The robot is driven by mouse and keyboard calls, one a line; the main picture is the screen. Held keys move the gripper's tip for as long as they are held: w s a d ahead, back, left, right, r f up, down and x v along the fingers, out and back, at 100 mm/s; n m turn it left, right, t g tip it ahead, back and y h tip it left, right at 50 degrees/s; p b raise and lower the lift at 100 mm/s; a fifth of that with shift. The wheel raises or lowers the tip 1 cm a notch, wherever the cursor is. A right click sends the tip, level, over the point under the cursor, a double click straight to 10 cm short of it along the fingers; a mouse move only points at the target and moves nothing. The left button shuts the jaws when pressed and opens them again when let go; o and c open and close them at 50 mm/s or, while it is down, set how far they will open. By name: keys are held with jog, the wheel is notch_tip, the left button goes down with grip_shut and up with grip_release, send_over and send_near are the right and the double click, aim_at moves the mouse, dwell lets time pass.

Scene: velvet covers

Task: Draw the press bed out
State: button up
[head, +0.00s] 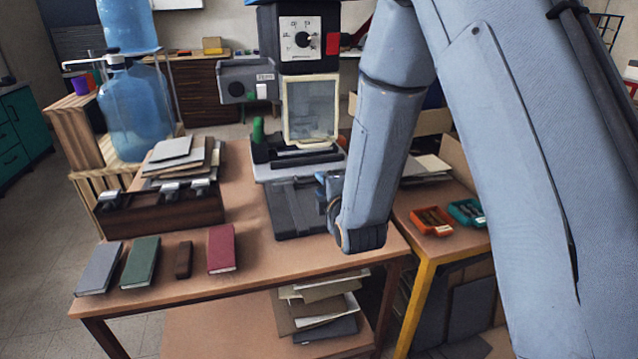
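The press stands on the wooden table, with a black head (302,40) carrying a dial and a red switch. Below the head is a pale framed panel (311,108), and at the bottom a grey base (295,205). A dark flat bed (303,158) lies on top of the base, under the panel; how far out it sits is hard to tell. A green-knobbed handle (258,130) is at its left. My arm comes down in front of the press's right side. A small blue-grey part of my gripper or wrist (328,188) shows beside the base; the fingers are hidden, and contact cannot be seen.
Several small books, including a red one (221,248), lie at the table's front left. A dark wooden rack (160,212) and stacked boards (180,160) are behind them. Orange (432,221) and teal (466,212) trays sit on the right-hand table. Table space before the base is clear.

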jog(key=shift+x, duration=0.85)
jog(key=shift+a, duration=0.1)
grip_shut()
jog(key=shift+s, duration=0.1)
